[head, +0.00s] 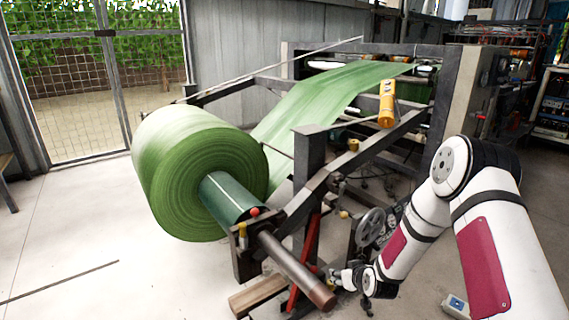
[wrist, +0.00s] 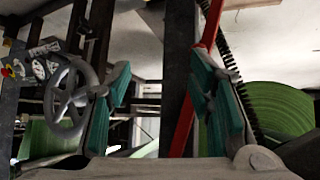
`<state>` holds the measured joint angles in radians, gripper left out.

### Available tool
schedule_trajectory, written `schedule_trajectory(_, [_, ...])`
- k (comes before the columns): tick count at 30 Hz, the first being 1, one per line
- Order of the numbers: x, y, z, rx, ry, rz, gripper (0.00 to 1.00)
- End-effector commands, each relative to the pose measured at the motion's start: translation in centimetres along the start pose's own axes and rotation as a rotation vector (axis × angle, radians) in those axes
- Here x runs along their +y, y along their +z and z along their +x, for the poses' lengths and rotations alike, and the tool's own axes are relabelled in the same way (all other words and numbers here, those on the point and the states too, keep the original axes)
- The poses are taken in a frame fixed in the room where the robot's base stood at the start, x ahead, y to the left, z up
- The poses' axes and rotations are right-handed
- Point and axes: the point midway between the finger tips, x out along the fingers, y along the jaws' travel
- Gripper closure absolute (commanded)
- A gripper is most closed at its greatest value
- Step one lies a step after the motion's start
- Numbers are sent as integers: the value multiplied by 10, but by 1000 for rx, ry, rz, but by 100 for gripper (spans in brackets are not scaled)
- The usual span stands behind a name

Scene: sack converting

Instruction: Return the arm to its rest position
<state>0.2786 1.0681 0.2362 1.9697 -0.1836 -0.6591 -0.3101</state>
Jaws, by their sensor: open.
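My gripper (head: 352,287) is low at the front of the machine, just right of the end of the roll's shaft (head: 297,268). My white arm (head: 412,232) reaches down to it from the right. In the wrist view, the two teal-padded fingers (wrist: 165,98) stand wide apart with nothing held between them. A dark upright post and a red bar (wrist: 186,125) show beyond the gap. I cannot tell how far they are from the fingers.
A handwheel (head: 370,227) is just above my gripper, and a red lever (head: 305,262) is to its left. A large green roll (head: 190,165) hangs on the machine frame (head: 310,160). A wooden block (head: 262,296) lies below the shaft. Floor at the left is mostly clear.

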Motion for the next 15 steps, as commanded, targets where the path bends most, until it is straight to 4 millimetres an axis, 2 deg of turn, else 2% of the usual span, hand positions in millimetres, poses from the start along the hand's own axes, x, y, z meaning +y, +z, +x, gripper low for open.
schedule_trajectory(1, [2, -17, -15, -20, 1, -14, 52])
schedule_trajectory(6, [5, -51, -68, -119, 3, -35, 52])
schedule_trajectory(11, [4, -74, -125, -212, 18, -39, 52])
schedule_trajectory(15, [2, -87, -181, -290, 37, -32, 52])
